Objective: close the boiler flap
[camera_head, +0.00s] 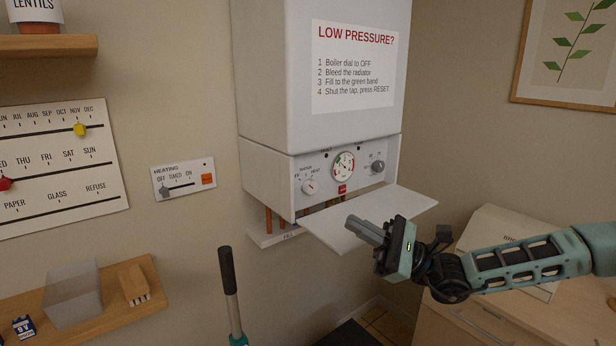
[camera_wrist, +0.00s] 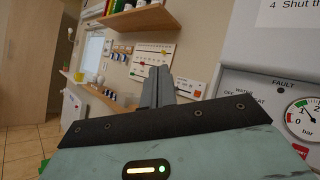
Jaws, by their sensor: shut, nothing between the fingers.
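The white boiler (camera_head: 340,80) hangs on the wall, with a control panel (camera_head: 345,170) of dials and a pressure gauge at its lower front. The boiler flap (camera_head: 395,203) is a white plate that sticks out roughly level below the panel, hanging open. My gripper (camera_head: 362,230) is shut and empty, in front of the flap's near edge and overlapping it in the head view. I cannot tell whether it touches the flap. In the wrist view the shut fingers (camera_wrist: 158,85) point along the wall, with the panel (camera_wrist: 275,105) at the right; the flap is not clearly visible there.
Copper pipes (camera_head: 270,220) and a small ledge marked FILL (camera_head: 275,237) are under the boiler. A heating switch plate (camera_head: 183,180) is on the wall to the left. A black-handled pole (camera_head: 230,285) stands in front. A wooden cabinet (camera_head: 480,320) with a white box is at right.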

